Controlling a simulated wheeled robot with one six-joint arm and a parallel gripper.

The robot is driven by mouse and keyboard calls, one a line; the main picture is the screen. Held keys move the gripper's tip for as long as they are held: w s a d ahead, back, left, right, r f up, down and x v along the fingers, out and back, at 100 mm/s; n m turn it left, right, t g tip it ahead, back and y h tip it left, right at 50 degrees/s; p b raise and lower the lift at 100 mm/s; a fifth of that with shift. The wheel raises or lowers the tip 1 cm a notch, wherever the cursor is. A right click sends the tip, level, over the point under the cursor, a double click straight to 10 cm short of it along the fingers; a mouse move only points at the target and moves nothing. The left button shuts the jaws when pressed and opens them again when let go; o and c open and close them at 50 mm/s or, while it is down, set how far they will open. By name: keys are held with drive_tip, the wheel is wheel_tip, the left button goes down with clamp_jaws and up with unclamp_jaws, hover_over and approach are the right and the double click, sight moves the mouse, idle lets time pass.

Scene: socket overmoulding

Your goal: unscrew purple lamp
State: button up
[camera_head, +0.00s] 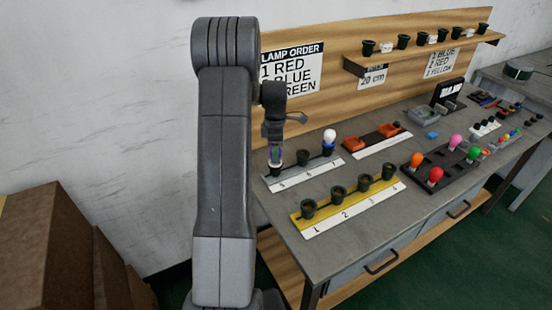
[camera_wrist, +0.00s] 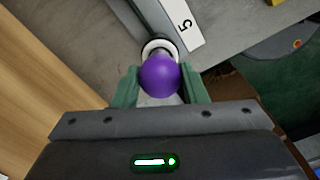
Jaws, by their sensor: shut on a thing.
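The purple lamp (camera_wrist: 160,75) is a round purple bulb with a pale collar, seen from above in the wrist view. It stands at the socket next to the label marked 5 (camera_wrist: 184,27). My gripper (camera_wrist: 160,88) has its green fingers on both sides of the bulb and is shut on it. In the head view my gripper (camera_head: 276,143) points down over the left end of the grey socket strip (camera_head: 306,174). There the purple lamp is mostly hidden by the fingers. How far its base sits in the socket cannot be told.
A yellow strip (camera_head: 350,208) with several dark sockets lies in front. A dark tray (camera_head: 412,180) holds coloured lamps. A wooden back panel (camera_head: 345,75) rises behind.

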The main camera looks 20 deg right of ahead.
drive_tip(key=n, duration=0.4)
drive_tip(key=shift+n, duration=0.3)
drive_tip(key=o, duration=0.9)
idle(0.3)
drive_tip(key=m, duration=0.4)
drive_tip(key=shift+m, duration=2)
